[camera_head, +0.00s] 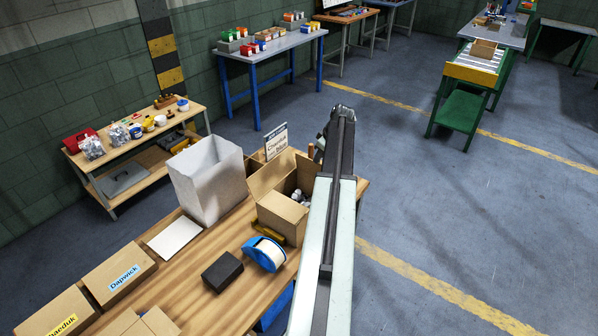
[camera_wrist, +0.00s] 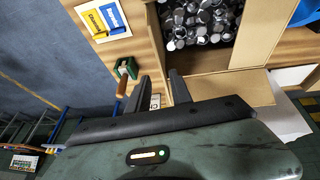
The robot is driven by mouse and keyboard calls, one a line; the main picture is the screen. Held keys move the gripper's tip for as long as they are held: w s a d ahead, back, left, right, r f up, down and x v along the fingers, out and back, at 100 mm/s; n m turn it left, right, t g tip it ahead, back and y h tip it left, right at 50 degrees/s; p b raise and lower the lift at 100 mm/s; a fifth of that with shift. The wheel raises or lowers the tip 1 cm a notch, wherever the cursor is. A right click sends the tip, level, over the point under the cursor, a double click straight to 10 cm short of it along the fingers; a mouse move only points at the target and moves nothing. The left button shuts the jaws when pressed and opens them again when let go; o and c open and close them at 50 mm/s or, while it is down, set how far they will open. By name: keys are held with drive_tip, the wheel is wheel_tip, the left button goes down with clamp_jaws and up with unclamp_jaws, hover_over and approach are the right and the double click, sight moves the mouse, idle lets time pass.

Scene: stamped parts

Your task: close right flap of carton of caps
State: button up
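The open carton (camera_head: 282,217) stands on the wooden table, left of my arm. In the wrist view its mouth shows many silvery caps (camera_wrist: 197,22). One flap (camera_head: 267,173) stands up at its left in the head view; my arm hides part of the right side. In the wrist view, one cardboard flap (camera_wrist: 236,90) spreads outward close to the fingers and another cardboard panel (camera_wrist: 265,32) lies at the right; I cannot tell which is the right flap. My gripper (camera_wrist: 158,88) has its two fingers apart, with nothing seen between them, beside the carton.
A white bin (camera_head: 208,180) stands left of the carton. A blue tape dispenser (camera_head: 264,253) and a black box (camera_head: 222,271) lie in front. A sign (camera_head: 276,141) stands behind. Closed cartons (camera_head: 118,273) sit at the left.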

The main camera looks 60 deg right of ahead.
sight(308, 173)
drive_tip(key=shift+w+f, duration=0.3)
drive_tip(key=shift+f, duration=0.3)
drive_tip(key=shift+w, duration=0.35)
drive_tip(key=shift+f+b, duration=0.35)
drive_tip(key=shift+b, duration=0.3)
drive_tip(key=b+x, duration=0.6)
drive_tip(key=x, duration=0.1)
drive_tip(key=shift+w+f, duration=0.15)
drive_tip(key=shift+w, duration=0.05)
drive_tip(key=shift+c, duration=0.3)
clamp_jaws()
